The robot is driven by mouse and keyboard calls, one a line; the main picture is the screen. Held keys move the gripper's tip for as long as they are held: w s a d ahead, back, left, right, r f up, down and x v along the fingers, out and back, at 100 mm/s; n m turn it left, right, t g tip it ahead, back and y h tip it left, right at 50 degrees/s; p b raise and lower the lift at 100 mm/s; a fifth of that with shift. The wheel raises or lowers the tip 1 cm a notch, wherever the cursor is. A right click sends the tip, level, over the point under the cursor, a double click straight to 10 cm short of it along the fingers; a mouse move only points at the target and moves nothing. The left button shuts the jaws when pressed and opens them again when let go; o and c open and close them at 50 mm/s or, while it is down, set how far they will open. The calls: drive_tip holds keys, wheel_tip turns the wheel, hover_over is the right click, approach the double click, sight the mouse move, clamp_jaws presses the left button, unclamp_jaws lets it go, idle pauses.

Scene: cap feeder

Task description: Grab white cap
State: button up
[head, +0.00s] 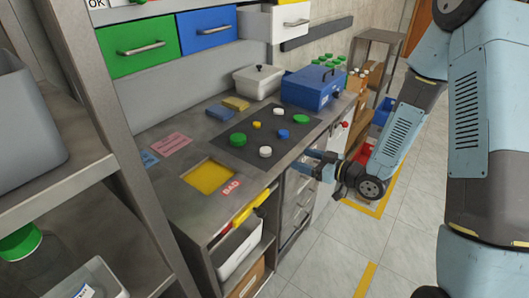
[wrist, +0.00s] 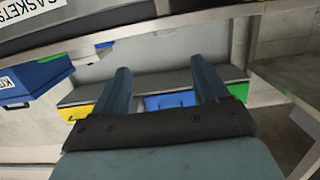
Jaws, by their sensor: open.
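Two white caps lie on a dark mat (head: 250,138) on the workbench: one at the front (head: 265,151) and one at the back (head: 277,112). Green caps (head: 238,140) (head: 299,119), a yellow cap (head: 257,125) and a blue cap (head: 283,134) lie around them. My gripper (head: 306,160) is at the bench's right front edge, to the right of the front white cap and apart from it. In the wrist view its two fingers (wrist: 162,80) are spread with nothing between them. No cap can be made out there.
A blue box (head: 312,88) and a white lidded bin (head: 258,82) stand at the back of the bench. A yellow recess (head: 209,177) with a red BAD label (head: 231,187) is at the front left. Coloured drawers (head: 206,30) hang above. A grey shelf frame stands at the left.

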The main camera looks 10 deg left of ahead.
approach(270, 151)
drive_tip(key=x, duration=0.4)
drive_tip(key=shift+w, duration=0.35)
drive_tip(key=shift+s+x, duration=0.15)
drive_tip(key=shift+x, duration=1.15)
drive_tip(key=shift+s+x, duration=0.15)
drive_tip(key=shift+x, duration=1.15)
drive_tip(key=shift+a, duration=0.1)
drive_tip(key=shift+c, duration=0.5)
drive_tip(key=c, duration=1)
drive_tip(key=shift+c, duration=0.2)
